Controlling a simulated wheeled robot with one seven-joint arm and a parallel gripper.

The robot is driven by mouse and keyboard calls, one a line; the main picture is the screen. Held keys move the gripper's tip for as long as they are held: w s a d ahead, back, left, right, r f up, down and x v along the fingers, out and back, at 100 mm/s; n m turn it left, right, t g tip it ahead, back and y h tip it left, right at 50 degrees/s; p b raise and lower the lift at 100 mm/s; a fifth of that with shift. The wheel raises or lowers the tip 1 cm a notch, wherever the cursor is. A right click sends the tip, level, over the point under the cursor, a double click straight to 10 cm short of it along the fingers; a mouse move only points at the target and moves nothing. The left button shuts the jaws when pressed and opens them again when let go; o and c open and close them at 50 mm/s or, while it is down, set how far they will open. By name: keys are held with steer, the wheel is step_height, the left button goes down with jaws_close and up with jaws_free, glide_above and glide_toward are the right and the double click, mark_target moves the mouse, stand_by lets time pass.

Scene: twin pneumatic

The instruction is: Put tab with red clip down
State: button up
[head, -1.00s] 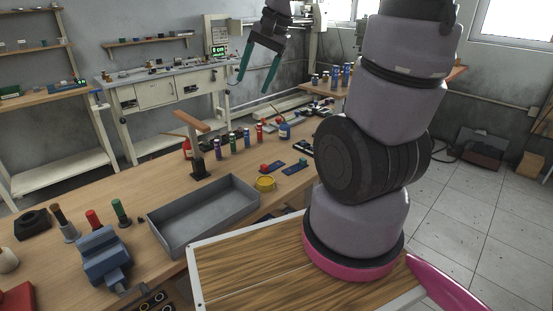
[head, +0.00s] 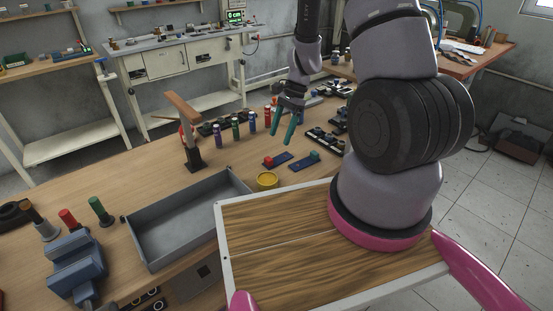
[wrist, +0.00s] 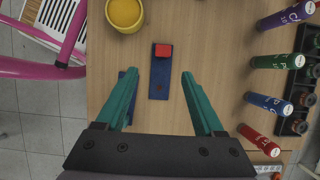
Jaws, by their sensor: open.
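The tab with red clip (head: 283,157) is a flat dark blue strip with a red block at its left end. It lies on the wooden workbench. In the wrist view the tab (wrist: 159,82) lies lengthwise between the fingers, its red clip at the far end. My gripper (head: 283,142) is open and empty, pointing down above the tab; the fingers (wrist: 158,76) show either side of it, and I cannot tell their exact height. A second blue tab with a green clip (head: 303,164) lies to the right; in the wrist view my left finger mostly hides it.
A yellow round container (head: 267,181) stands close to the tab. Several coloured cylinders (head: 236,130) stand behind it. A grey tray (head: 190,222), a post with a wooden arm (head: 192,148) and a blue vise (head: 76,265) are to the left. Bare bench lies between.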

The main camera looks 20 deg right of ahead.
mark_target(270, 163)
steer(key=x, duration=0.3)
steer(key=shift+f, duration=0.15)
steer(key=shift+a+x, duration=0.15)
steer(key=shift+x, duration=1.2)
steer(key=shift+a+x, duration=0.15)
steer(key=shift+x, duration=1.2)
steer(key=shift+w, duration=0.15)
jaws_close()
